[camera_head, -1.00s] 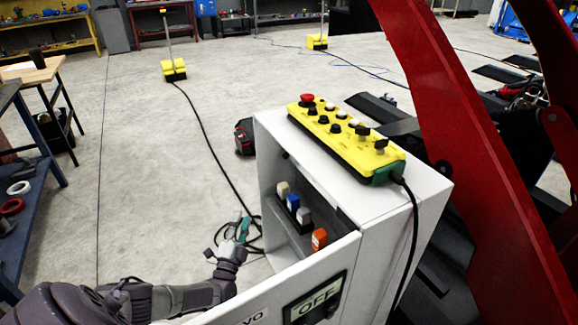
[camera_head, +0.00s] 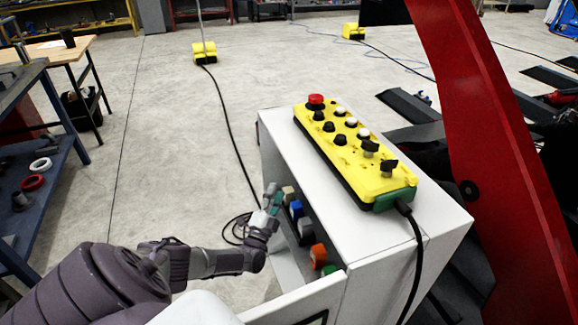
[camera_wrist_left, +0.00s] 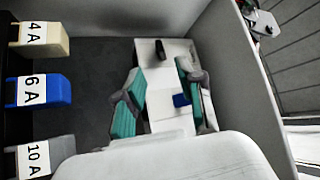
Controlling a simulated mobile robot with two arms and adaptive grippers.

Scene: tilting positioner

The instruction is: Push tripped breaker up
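A row of coloured breakers sits inside the open white cabinet: beige (camera_head: 288,193), blue (camera_head: 296,209), grey (camera_head: 306,228) and orange (camera_head: 318,252), with a green piece beyond. In the left wrist view, the beige one reads 4 A (camera_wrist_left: 42,40), the blue one 6 A (camera_wrist_left: 40,90) and the grey one 10 A (camera_wrist_left: 45,155). I cannot tell which is tripped. My left gripper (camera_head: 273,200) is at the cabinet opening beside the beige and blue breakers. In the wrist view its teal fingers (camera_wrist_left: 160,98) are apart, with no breaker between them. My right gripper is out of view.
The white cabinet (camera_head: 420,250) carries a yellow button box (camera_head: 350,150) on top, with a black cable. Its door (camera_head: 300,300) stands open below my left wrist. A red machine arm (camera_head: 480,130) rises at the right. Open floor lies left of the cabinet.

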